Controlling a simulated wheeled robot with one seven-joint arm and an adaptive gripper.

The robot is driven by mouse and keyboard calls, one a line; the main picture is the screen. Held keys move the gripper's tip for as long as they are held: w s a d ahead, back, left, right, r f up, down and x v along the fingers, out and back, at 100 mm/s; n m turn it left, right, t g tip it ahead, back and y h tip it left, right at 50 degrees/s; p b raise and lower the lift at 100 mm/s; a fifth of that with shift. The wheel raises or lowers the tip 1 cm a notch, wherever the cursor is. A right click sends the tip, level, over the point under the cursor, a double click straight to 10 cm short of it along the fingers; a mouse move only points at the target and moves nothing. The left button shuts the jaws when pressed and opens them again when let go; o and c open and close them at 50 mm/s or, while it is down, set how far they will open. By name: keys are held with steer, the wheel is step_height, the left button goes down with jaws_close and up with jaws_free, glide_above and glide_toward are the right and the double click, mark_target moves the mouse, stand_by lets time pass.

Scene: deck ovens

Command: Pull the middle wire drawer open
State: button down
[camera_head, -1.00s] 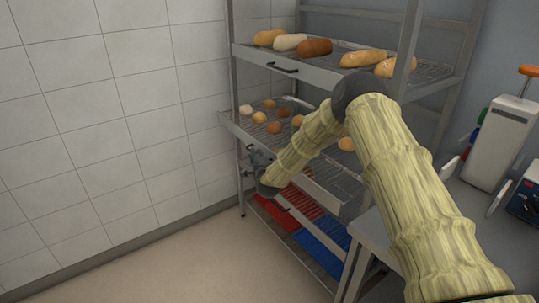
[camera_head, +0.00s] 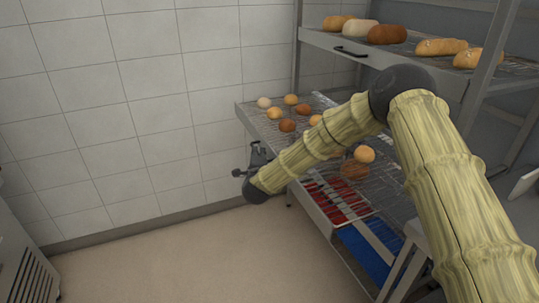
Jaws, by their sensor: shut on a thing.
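The middle wire drawer (camera_head: 243,113) holds several rolls and sticks out from the rack well past the upper shelf's front. My gripper (camera_head: 261,152) is at the drawer's front face, left of my arm's bamboo-like links. It is shut on the drawer's front handle, which is mostly hidden behind the gripper and arm. My arm also covers part of the drawer's front and its right side.
The upper drawer (camera_head: 345,46) with loaves is closed, its dark handle showing. Below are red (camera_head: 336,203) and blue (camera_head: 366,256) items on a lower level. A tiled wall (camera_head: 140,110) stands at the left. Open floor (camera_head: 190,260) lies in front.

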steer(key=shift+s+a+f, duration=0.1)
steer(key=shift+s+a, duration=0.15)
steer(key=shift+a, duration=0.35)
steer(key=c, duration=1.8)
jaws_free()
steer(key=shift+s, duration=0.1)
steer(key=s, duration=0.8)
steer(key=s+r, duration=0.1)
steer(key=s, duration=0.2)
steer(key=shift+s+a, duration=0.15)
steer(key=shift+s, duration=0.25)
